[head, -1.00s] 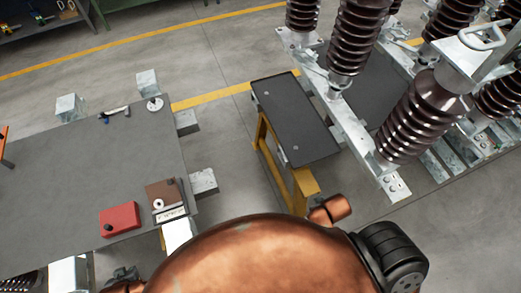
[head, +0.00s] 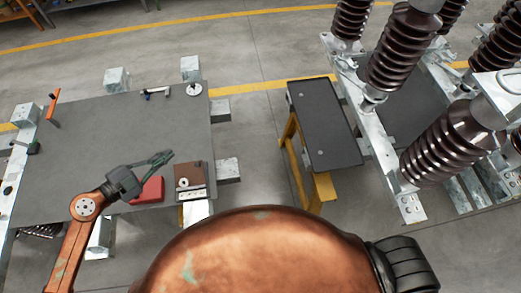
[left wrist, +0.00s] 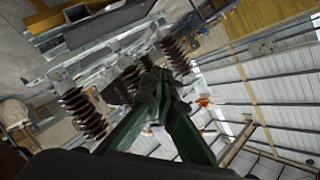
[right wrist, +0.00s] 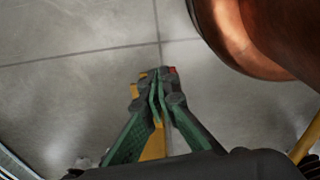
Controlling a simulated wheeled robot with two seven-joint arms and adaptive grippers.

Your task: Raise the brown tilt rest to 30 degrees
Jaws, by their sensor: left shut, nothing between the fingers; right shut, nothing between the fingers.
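The brown tilt rest (head: 195,172) is at the near right corner of the grey table, with a pale round piece on it and a light scale strip (head: 192,195) along its near side. It looks flat; I cannot read its angle. My left gripper (head: 168,156) is shut and empty, above the table just left of the rest and over the far side of the red block (head: 148,192). Its green fingers also show in the left wrist view (left wrist: 158,82). My right gripper (right wrist: 157,80) is shut and empty over the floor, hidden in the head view.
The grey table (head: 90,140) has a clear middle. At its far edge are a small tool (head: 156,92) and a round white disc (head: 194,90). An orange upright (head: 53,106) stands at the left. A black-topped yellow stand (head: 325,125) and brown insulators (head: 440,150) are to the right.

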